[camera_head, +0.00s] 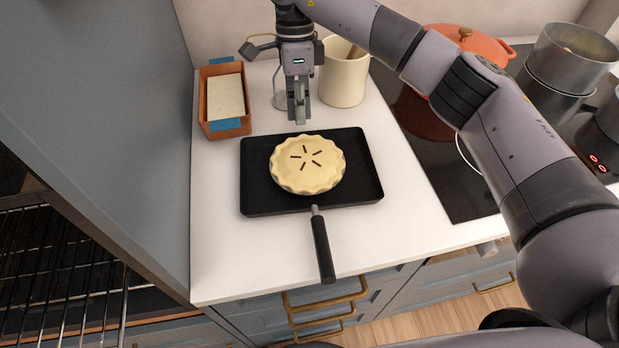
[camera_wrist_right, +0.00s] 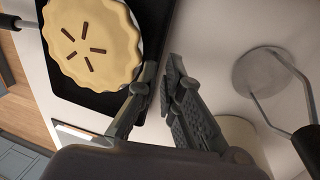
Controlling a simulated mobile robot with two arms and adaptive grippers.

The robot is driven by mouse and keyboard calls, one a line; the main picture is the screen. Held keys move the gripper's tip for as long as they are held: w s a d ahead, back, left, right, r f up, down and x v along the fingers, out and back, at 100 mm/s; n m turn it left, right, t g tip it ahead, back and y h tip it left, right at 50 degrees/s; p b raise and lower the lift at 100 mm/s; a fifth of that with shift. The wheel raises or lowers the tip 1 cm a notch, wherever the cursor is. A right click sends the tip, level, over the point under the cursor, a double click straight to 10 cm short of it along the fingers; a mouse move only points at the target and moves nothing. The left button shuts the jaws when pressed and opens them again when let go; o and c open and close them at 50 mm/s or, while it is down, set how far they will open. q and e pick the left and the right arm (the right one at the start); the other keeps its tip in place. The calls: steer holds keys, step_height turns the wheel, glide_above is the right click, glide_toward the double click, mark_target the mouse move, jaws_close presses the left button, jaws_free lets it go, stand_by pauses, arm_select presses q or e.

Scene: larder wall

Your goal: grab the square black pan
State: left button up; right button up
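The square black pan (camera_head: 260,197) lies flat on the white counter, its dark handle (camera_head: 322,248) pointing toward the front edge. A round pie (camera_head: 308,164) with a crimped crust sits in it. In the right wrist view the pan (camera_wrist_right: 88,98) and pie (camera_wrist_right: 90,42) fill the upper left. My right gripper (camera_head: 299,118) points down just beyond the pan's far edge. In the wrist view its fingertips (camera_wrist_right: 162,68) are a narrow gap apart with nothing between them. Whether they touch the pan I cannot tell. My left gripper is not in view.
A loaf tin (camera_head: 205,103) stands at the back left. A cream crock (camera_head: 345,78) and a metal utensil with a round flat plate (camera_wrist_right: 262,72) are close behind the gripper. A black hob (camera_head: 462,190) with pots is on the right; a tall cabinet (camera_head: 110,130) bounds the left.

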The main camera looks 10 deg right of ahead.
steer(key=p+x, duration=0.1)
steer(key=x, duration=0.2)
steer(key=shift+s+f, duration=0.15)
steer(key=shift+f, duration=0.25)
steer(key=shift+a+f, duration=0.1)
steer(key=shift+f, duration=0.2)
steer(key=shift+f+b, duration=0.2)
steer(key=shift+b, duration=0.1)
jaws_close()
steer(key=shift+r, duration=0.2)
